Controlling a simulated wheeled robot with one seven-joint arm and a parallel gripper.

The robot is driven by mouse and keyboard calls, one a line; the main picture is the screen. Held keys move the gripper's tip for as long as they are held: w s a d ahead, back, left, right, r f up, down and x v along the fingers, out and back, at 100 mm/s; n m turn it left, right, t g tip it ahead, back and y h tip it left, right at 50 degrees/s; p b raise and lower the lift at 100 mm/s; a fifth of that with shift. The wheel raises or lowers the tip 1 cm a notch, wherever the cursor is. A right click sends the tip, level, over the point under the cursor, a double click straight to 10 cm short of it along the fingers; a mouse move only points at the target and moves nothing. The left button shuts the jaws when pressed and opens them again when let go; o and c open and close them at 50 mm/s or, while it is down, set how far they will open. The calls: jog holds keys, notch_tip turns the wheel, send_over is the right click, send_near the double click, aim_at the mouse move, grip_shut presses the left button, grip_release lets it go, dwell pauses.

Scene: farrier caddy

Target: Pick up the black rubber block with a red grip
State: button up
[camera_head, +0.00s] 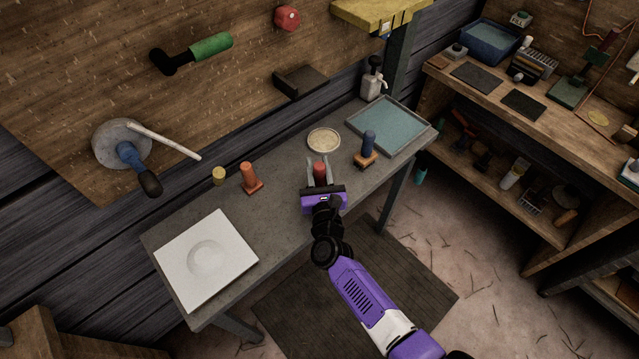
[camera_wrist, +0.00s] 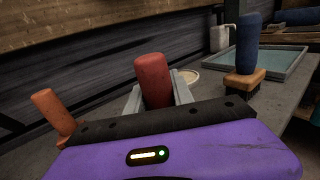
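The red grip (camera_head: 320,171) stands upright on the grey workbench near its front edge. In the wrist view the red grip (camera_wrist: 153,78) rises between my two fingers. The black block under it is hidden behind my gripper. My gripper (camera_head: 320,166) reaches over the bench's front edge with one finger on each side of the grip. The fingers look spread, with small gaps beside the grip in the head view. My gripper also shows in the wrist view (camera_wrist: 158,92).
An orange-handled block (camera_head: 250,178) stands to the left and a blue-handled brush (camera_head: 368,149) to the right. A round dish (camera_head: 323,140) lies behind. A teal tray (camera_head: 415,133) is at the right end, a white slab (camera_head: 238,264) at the left end.

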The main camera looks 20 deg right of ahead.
grip_shut()
jog(key=shift+r, duration=0.15)
notch_tip(320, 180, up, 20)
jog(key=p, duration=0.5)
jog(key=shift+o, duration=1)
grip_release()
grip_shut()
